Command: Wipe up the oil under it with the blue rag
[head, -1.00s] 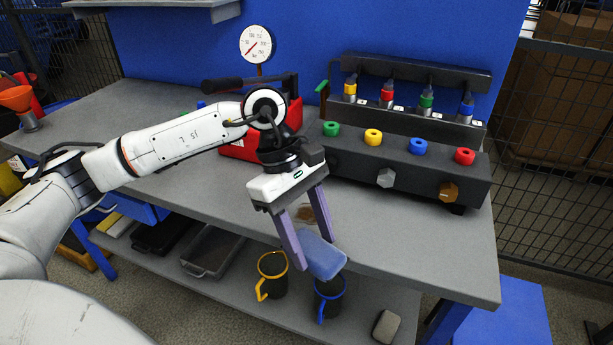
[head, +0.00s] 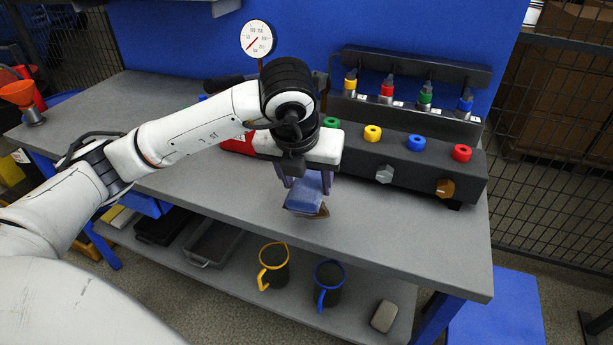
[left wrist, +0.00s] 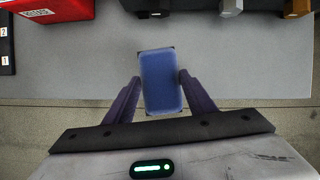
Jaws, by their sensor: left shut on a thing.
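My left gripper (head: 306,187) is shut on the blue rag (head: 303,202), its fingers pointing down at the bench top. The rag looks like a flat blue pad; the left wrist view shows the rag (left wrist: 160,82) squarely between both fingers. I cannot tell whether the rag touches the bench. My right gripper is not in view.
A dark block with coloured rings (head: 408,158) stands behind and right of the gripper. A red box (head: 238,146) is behind my arm. The lower shelf holds a yellow-handled mug (head: 273,267) and a blue-handled mug (head: 328,285). The bench's front right is clear.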

